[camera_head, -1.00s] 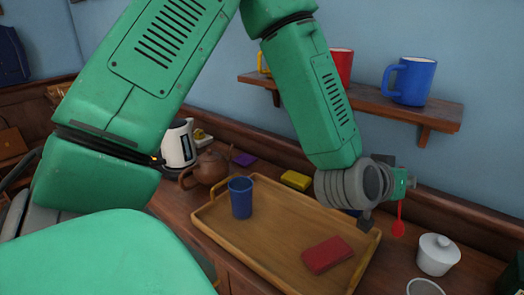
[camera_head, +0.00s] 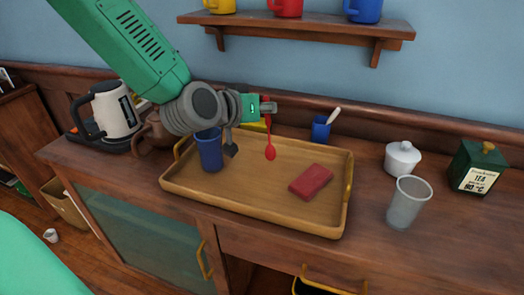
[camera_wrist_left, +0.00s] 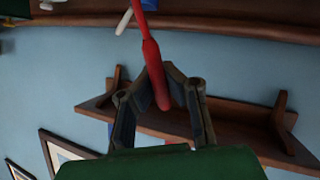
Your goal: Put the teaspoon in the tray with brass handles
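My left gripper (camera_head: 268,107) is shut on a red teaspoon (camera_head: 270,152), whose bowl hangs down. In the left wrist view the teaspoon (camera_wrist_left: 154,62) stands between the closed fingers (camera_wrist_left: 168,78). The wooden tray with brass handles (camera_head: 250,195) lies on the sideboard below. In the head view the spoon's bowl overlaps the back part of the tray, apparently above its floor; the exact height cannot be told. A blue cup (camera_head: 209,152) and a red box-like item (camera_head: 311,180) are in the tray. My right gripper is not in view.
A small blue mug with a pale spoon (camera_head: 320,128) stands behind the tray. A white lidded pot (camera_head: 402,158), clear glass (camera_head: 408,203) and green tea tin (camera_head: 478,167) stand right. A kettle (camera_head: 112,112) and brown teapot (camera_head: 150,135) are left. A shelf (camera_head: 300,27) hangs above.

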